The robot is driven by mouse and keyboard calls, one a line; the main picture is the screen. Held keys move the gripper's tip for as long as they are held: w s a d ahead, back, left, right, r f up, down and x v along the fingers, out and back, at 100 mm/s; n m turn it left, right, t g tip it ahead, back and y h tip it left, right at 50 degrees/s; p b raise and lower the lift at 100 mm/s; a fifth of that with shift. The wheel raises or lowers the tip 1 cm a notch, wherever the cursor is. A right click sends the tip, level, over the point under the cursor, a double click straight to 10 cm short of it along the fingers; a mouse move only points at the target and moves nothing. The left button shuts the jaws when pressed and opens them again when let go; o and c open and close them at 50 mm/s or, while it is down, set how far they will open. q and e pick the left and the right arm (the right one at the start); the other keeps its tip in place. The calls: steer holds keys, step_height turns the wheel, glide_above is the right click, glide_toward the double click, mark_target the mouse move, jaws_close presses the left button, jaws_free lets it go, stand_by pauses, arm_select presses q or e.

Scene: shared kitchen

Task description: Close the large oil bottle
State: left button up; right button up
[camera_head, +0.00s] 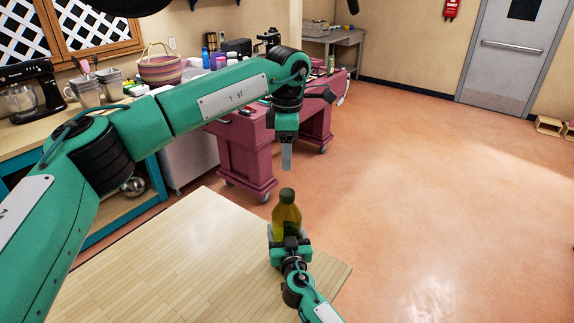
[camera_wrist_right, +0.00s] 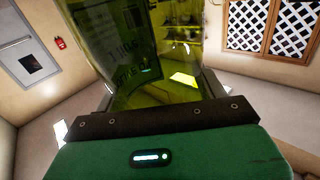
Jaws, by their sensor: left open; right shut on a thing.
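In the right wrist view the see-through yellow-green bottle (camera_wrist_right: 150,60) fills the space before the gripper. My left gripper (camera_head: 287,158) points down above the cap, apart from it. It is open and empty, its fingers seen nearly edge-on.
The wooden table (camera_head: 180,265) is bare left of the bottle. A dark red cart (camera_head: 245,150) stands behind, below my left arm. A counter at the left holds a stand mixer (camera_head: 30,90), metal cups and a striped basket (camera_head: 160,68). Open floor lies to the right.

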arm_select(q)
steer(key=shift+r, duration=0.3)
arm_select(e)
steer(key=o, duration=2)
steer(key=shift+c, duration=0.2)
arm_select(q)
steer(key=shift+f, duration=0.1)
arm_select(e)
steer(key=shift+s, duration=0.1)
arm_select(q)
step_height(320, 180, down, 4)
steer(key=b, duration=0.4)
arm_select(e)
steer(key=s+d, duration=0.2)
steer(key=s, duration=1.1)
steer(key=shift+s, duration=0.2)
steer(key=shift+f, duration=0.1)
